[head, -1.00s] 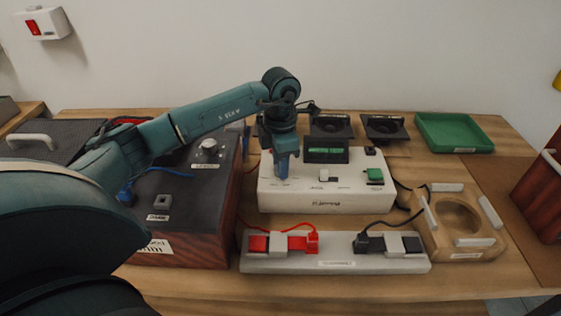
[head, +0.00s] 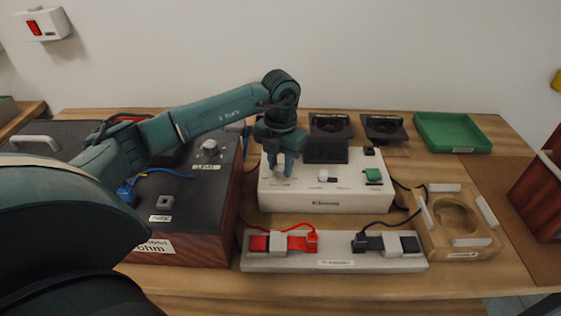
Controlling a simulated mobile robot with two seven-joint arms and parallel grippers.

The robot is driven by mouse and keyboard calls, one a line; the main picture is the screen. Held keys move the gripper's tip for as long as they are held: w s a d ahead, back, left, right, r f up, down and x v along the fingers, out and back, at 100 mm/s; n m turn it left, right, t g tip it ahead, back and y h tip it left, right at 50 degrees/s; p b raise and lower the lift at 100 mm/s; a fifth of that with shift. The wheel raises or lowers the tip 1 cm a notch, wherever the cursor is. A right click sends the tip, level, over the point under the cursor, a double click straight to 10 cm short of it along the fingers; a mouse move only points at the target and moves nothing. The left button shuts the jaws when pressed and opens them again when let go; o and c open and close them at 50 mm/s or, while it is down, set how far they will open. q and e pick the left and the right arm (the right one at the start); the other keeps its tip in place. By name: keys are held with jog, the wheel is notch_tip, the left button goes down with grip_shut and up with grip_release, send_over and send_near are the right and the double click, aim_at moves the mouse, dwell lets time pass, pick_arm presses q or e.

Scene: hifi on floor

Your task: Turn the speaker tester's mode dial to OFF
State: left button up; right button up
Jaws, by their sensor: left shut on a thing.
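The speaker tester (head: 335,190) is the cream box at the middle of the bench. Its display panel (head: 326,149) stands at the back and is dark. My left gripper (head: 281,172) points down at the left part of the tester's top, shut on the mode dial. The fingers mostly hide the dial, and I cannot read its markings or exact pointer position. A white switch (head: 323,177) and a green button (head: 373,174) sit to the right on the same top. My right gripper is not in view.
The dark amplifier box (head: 190,215) with a grey knob (head: 208,150) stands left. A terminal strip (head: 335,263) with red and black leads lies in front. A wooden fixture (head: 460,224) is at right. Speaker drivers (head: 384,128) and a green tray (head: 453,132) are behind.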

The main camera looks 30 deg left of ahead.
aim_at(280, 167)
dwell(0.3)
pick_arm(q)
jog(key=o, duration=1)
notch_tip(280, 167, up, 13)
jog(key=shift+r, duration=0.15)
dwell(0.6)
